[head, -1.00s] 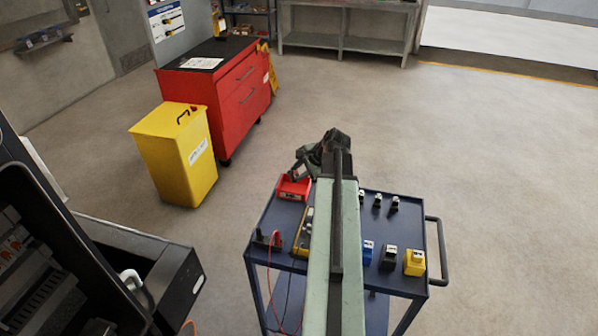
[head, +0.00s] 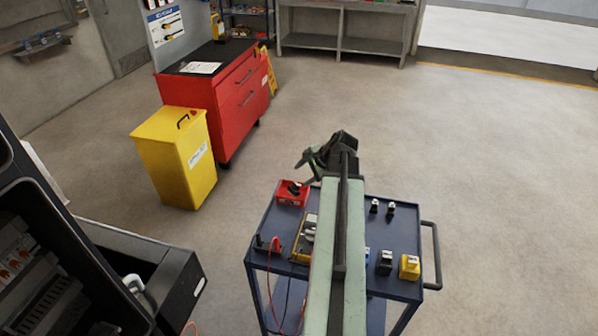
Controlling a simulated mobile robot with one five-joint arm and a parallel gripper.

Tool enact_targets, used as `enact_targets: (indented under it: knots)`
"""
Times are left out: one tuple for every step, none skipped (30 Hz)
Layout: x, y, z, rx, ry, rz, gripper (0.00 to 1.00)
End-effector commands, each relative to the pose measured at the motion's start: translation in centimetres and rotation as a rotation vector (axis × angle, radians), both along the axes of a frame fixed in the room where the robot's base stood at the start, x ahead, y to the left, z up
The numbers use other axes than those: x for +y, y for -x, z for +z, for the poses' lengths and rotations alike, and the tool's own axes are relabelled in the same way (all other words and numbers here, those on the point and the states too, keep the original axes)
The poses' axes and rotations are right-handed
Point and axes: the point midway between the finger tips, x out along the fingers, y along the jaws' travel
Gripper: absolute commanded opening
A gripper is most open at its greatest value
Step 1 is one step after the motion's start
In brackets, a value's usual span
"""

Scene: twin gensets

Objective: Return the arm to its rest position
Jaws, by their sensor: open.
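My arm runs up the middle of the head view, over a blue cart (head: 262,238). My gripper (head: 308,160) is at its far end, above the cart's back edge and pointing left. Its jaws look open, and nothing shows between them. A red tray (head: 292,194) with a dark item in it sits at the cart's back left corner, just below the gripper. The arm hides the middle of the cart top.
A yellow bin (head: 178,160) and red cabinet (head: 215,90) stand left. An open black enclosure (head: 150,270) is lower left. The right floor is clear.

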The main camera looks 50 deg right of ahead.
Motion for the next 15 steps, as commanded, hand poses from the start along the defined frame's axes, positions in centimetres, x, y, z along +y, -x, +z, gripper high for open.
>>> enact_targets:
  knots:
    - [0.1,0.7,1.8,0.000,0.000,-0.002,0.52]
    - [0.1,1.0,2.1,0.000,-0.001,-0.002,0.52]
    - [0.1,1.3,2.4,0.000,-0.001,-0.002,0.52]
    - [0.0,1.5,2.6,0.001,-0.002,0.000,0.52]
    - [0.0,1.6,2.6,0.000,-0.001,0.000,0.52]
    - [0.0,1.7,2.6,0.000,-0.001,0.000,0.52]
    - [0.0,1.7,2.5,0.000,-0.001,0.000,0.52]
    - [0.0,1.7,2.4,0.000,-0.001,0.001,0.52]
    - [0.0,1.6,2.4,0.000,-0.001,0.002,0.52]
    - [0.0,1.6,2.3,0.000,-0.001,0.002,0.52]
    - [0.0,1.6,2.3,-0.001,-0.001,0.002,0.52]
    - [0.0,1.6,2.3,-0.001,-0.001,0.002,0.52]
    - [0.0,1.6,2.3,-0.001,-0.001,0.002,0.52]
    - [0.1,1.5,2.3,0.000,-0.001,0.003,0.52]
    - [0.4,1.1,2.3,0.000,-0.001,0.011,0.52]
